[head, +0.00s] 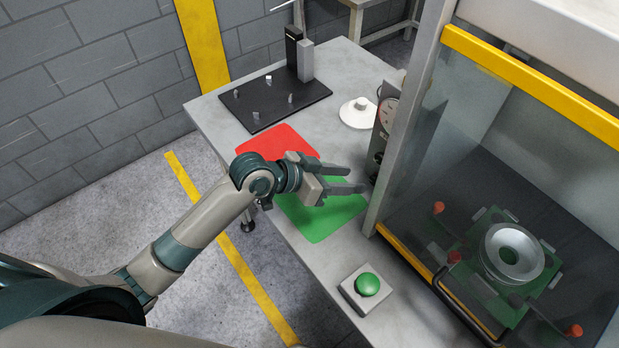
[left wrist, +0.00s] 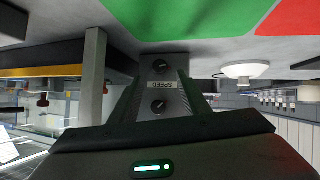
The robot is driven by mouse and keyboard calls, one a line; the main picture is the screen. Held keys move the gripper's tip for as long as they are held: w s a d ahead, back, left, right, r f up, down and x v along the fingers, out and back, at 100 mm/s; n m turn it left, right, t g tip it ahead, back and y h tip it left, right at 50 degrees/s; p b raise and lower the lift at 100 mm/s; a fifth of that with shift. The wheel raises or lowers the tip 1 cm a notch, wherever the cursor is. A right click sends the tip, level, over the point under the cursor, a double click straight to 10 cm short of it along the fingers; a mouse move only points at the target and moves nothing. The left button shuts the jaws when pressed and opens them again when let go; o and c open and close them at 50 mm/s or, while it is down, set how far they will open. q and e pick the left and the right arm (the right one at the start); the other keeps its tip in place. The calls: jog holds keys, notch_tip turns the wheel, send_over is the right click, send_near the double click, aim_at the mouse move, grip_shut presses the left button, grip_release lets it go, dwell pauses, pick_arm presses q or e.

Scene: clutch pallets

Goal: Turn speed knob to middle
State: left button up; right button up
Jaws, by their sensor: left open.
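A small grey control box (head: 377,150) stands on the bench beside the machine's frame post; a round dial shows on its upper part. In the left wrist view, which is upside down, its panel has a SPEED label (left wrist: 160,85) between two dark knobs, one above it (left wrist: 161,66) and one below it (left wrist: 159,106). I cannot tell which knob the label belongs to, or their exact settings. My left gripper (head: 355,179) is open and empty, its fingers pointing at the box's lower part, close to it. The panel shows between the fingers. My right gripper is out of view.
Red (head: 277,143) and green (head: 322,214) mats lie on the bench below my left gripper. A green button (head: 367,284) sits at the front. A black pegged plate (head: 275,98) and a white round part (head: 357,115) are behind. The glazed machine with a yellow bar (head: 540,85) blocks the right.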

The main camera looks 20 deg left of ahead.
pick_arm(q)
jog(key=b+v, duration=0.2)
jog(key=v, duration=0.9)
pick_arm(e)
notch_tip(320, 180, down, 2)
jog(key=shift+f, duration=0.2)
